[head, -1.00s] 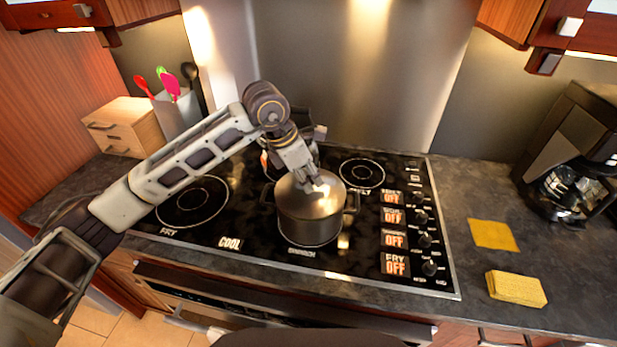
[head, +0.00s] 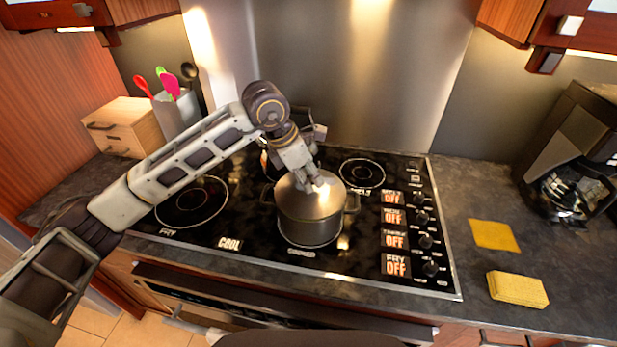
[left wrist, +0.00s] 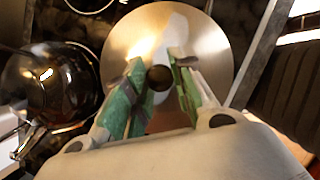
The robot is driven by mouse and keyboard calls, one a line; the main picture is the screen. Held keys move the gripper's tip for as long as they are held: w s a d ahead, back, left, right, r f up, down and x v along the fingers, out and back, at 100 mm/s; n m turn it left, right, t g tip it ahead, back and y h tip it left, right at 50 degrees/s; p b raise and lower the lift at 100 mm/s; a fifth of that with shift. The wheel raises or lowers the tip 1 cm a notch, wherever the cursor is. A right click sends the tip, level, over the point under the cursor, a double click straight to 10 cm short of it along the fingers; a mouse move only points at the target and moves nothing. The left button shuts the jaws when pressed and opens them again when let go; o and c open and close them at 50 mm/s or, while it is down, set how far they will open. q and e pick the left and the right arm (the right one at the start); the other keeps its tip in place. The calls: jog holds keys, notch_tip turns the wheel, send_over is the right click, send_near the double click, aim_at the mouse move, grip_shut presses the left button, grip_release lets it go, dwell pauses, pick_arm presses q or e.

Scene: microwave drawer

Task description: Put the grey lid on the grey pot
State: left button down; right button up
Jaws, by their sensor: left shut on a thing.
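The grey pot (head: 308,226) stands on the front middle burner of the black stove, with a handle on each side. The grey lid (head: 329,199) lies level over the pot's mouth; in the head view I see no clear gap between them. My left gripper (head: 312,187) comes down from above at the lid's centre. In the left wrist view the round shiny lid (left wrist: 122,45) fills the middle, and the green-padded fingers (left wrist: 160,85) are on either side of its dark knob (left wrist: 159,77), shut on it. My right gripper does not show.
A dark round kettle-like vessel (left wrist: 48,85) stands behind the pot, mostly hidden by my arm in the head view. The back right burner (head: 362,173) and left burner (head: 192,203) are bare. A sponge (head: 517,289), yellow cloth (head: 494,235) and coffee maker (head: 575,150) are on the right counter.

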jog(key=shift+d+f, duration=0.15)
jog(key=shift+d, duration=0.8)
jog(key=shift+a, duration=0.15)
pick_arm(q)
jog(key=shift+f+b, duration=0.1)
jog(key=shift+b, duration=0.2)
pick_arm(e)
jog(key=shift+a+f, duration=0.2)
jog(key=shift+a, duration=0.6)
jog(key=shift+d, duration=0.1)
pick_arm(q)
jog(key=shift+f+b, duration=0.2)
jog(key=shift+b, duration=0.1)
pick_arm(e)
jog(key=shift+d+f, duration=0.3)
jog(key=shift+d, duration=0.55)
